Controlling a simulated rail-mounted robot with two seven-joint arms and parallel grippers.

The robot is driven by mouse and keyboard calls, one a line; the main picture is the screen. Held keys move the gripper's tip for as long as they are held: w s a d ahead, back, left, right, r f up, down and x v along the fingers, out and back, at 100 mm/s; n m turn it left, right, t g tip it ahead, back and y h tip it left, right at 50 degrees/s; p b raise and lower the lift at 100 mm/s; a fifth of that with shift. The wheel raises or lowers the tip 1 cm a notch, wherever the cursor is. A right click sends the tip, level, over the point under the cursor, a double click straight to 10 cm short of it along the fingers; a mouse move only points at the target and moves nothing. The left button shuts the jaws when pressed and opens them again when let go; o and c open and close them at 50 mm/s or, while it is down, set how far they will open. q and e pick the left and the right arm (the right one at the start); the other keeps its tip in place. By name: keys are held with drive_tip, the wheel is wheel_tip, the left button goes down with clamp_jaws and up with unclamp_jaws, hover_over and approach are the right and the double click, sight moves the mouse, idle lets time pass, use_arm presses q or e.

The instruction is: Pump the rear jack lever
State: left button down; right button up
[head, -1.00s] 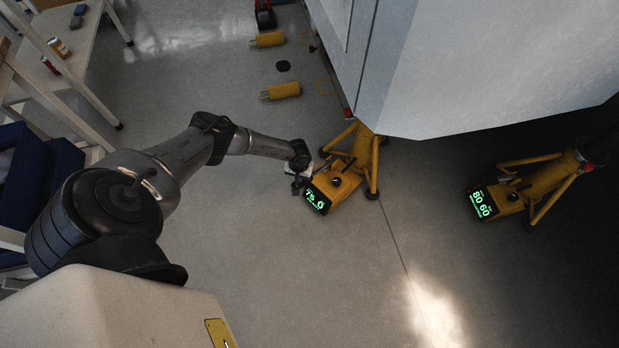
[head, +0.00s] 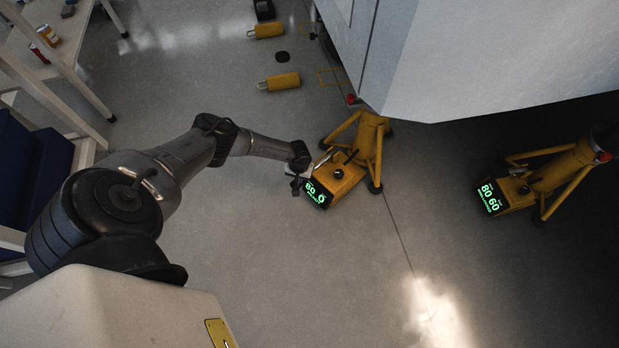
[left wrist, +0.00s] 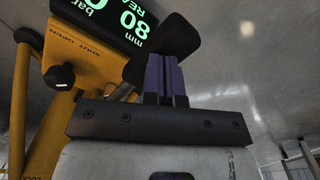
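A yellow tripod jack (head: 340,178) stands under the pale hull, with a lit green display (head: 317,193) on its box. The display shows in the left wrist view (left wrist: 125,18) with "80 mm" and part of another line. My left gripper (head: 298,184) is at the left side of this jack's box. In the left wrist view my left gripper's two purple fingers (left wrist: 166,68) are together, against or just in front of a black paddle-like part (left wrist: 176,38), seemingly the lever end. I cannot tell whether they touch it. My right gripper is out of view.
A second yellow jack (head: 540,185) at the right reads 80 and 60. The pale hull (head: 500,60) overhangs both jacks. Yellow cylinders (head: 279,82) lie on the floor behind. A table (head: 40,60) stands at the far left. The floor in front is clear.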

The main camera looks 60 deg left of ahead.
use_arm(q)
drive_tip(key=shift+f, duration=0.6)
wheel_tip(320, 180, up, 8)
drive_tip(key=p, duration=0.6)
drive_tip(key=shift+w+p, duration=0.15)
drive_tip(key=shift+p, duration=0.15)
drive_tip(key=shift+r+p, duration=0.5)
drive_tip(key=shift+r, duration=0.05)
drive_tip(key=shift+r, duration=0.1)
wheel_tip(320, 180, up, 5)
drive_tip(key=p, duration=0.4)
